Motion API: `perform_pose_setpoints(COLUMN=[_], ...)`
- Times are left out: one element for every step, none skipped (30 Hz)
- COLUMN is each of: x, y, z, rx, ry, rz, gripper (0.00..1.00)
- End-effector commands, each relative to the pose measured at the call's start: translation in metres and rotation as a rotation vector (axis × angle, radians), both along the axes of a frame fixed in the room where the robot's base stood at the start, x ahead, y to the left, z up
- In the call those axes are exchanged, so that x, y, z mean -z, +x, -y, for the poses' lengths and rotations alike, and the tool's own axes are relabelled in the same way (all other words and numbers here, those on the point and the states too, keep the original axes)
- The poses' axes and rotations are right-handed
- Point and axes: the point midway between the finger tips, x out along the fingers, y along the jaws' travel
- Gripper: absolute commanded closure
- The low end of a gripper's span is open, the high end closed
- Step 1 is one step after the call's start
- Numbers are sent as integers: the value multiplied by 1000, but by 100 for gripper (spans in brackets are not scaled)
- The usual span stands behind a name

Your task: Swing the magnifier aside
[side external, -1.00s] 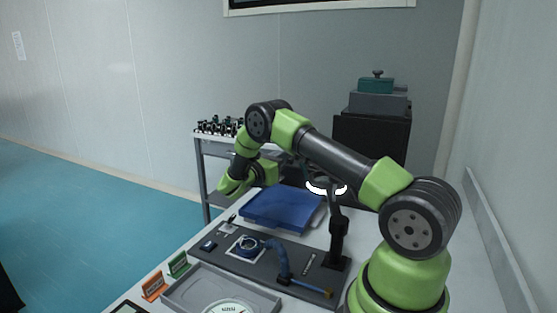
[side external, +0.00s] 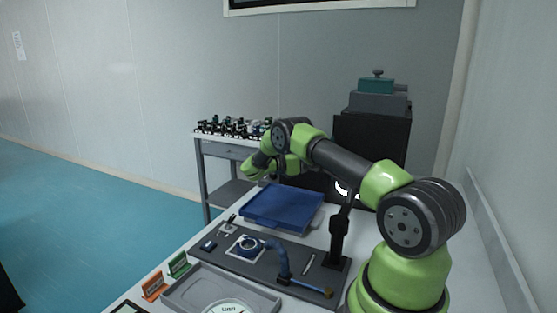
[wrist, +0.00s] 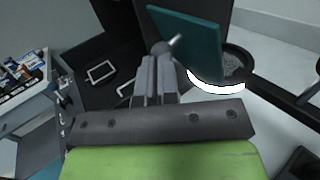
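The magnifier shows in the side view as a bright white ring lamp (side external: 346,188), partly hidden behind my upper arm, on a dark upright stand (side external: 338,240). In the wrist view its round dark head with a glowing white rim (wrist: 218,84) lies just right of my fingers, and its dark arm runs off to the right. My gripper (wrist: 158,62) has its fingers together with nothing seen between them. It looks apart from the magnifier, though the depth gap is hard to judge. In the side view my fingertips are hidden behind my arm.
A blue tray (side external: 283,206) lies behind the dark board (side external: 270,264) holding small parts and a blue hose. A grey tray with a dial (side external: 225,307) is in front. A black cabinet (side external: 372,150) bears a teal block (side external: 376,86). A cart (side external: 200,165) stands at the back left.

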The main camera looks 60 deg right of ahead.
Motion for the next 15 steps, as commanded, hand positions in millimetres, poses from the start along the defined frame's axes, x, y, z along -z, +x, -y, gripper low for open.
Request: perform_pose_setpoints(x=[1, 1, 1, 2, 2, 2, 2, 2, 2, 2, 2, 2, 2, 2, 2], y=[-3, -3, -3, -3, -3, -3, -3, -3, -3, -2, -2, 0, 2, 4, 8], z=[2, 2, 2, 2, 2, 2, 2, 2, 2, 1, 0, -2, -4, -7, -13], rx=[8, 8, 8, 7, 7, 7, 7, 7, 7, 6, 6, 5, 3, 3, 2], ry=[4, 5, 5, 5, 5, 5, 5, 5, 5, 5, 5, 5, 5, 4, 3], rz=[-4, -5, -5, -5, -5, -5, -5, -5, -5, -5, -5, -5, -5, -4, -3], gripper=[100, 100, 100, 100, 100, 100, 100, 100, 100, 100, 100, 100, 100, 100, 100])
